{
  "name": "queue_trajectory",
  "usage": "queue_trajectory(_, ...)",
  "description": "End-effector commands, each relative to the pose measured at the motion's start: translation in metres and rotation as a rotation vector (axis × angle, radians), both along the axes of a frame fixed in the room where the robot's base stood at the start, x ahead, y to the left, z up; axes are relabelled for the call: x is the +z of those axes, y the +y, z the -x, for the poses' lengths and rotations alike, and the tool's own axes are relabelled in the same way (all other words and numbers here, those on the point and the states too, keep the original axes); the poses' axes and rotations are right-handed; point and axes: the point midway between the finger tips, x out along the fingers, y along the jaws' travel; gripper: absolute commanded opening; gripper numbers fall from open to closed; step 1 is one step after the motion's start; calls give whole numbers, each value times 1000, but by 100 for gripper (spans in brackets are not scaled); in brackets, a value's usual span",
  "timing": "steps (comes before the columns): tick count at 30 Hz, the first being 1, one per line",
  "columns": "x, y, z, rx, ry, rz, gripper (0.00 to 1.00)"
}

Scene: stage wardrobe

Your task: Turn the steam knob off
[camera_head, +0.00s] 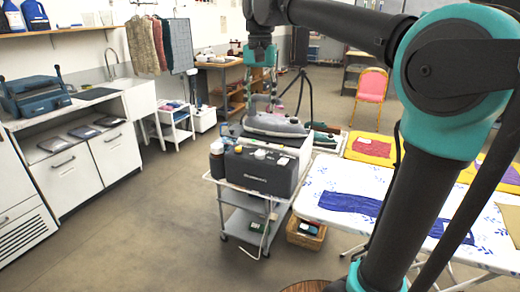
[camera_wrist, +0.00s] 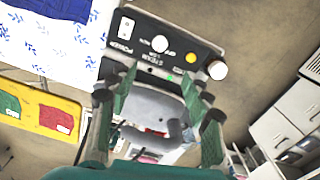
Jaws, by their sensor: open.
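The steam station (camera_head: 262,175) is a dark grey box on a cart. Its panel (camera_wrist: 150,62) faces up in the wrist view, with printed POWER and STEAM labels. The round white steam knob (camera_wrist: 160,43) sits by the STEAM label; it also shows in the head view (camera_head: 260,154). I cannot make out which mark it points at. My gripper (camera_wrist: 159,76) is open and empty, its two fingers spread apart below the knob in the picture. In the head view my gripper (camera_head: 261,95) hangs above the iron, behind the knob and apart from it.
An ironing board (camera_head: 320,178) with blue cloth stands to the right. The floor left of the cart is clear.

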Motion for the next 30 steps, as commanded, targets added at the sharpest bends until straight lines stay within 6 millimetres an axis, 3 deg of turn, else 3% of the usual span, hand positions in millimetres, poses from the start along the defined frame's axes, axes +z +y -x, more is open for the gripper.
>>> queue_trajectory(21, -135, 0, 0, 4, -2, 1, 50)
queue_trajectory(30, -161, 0, 0, 4, -2, 1, 50)
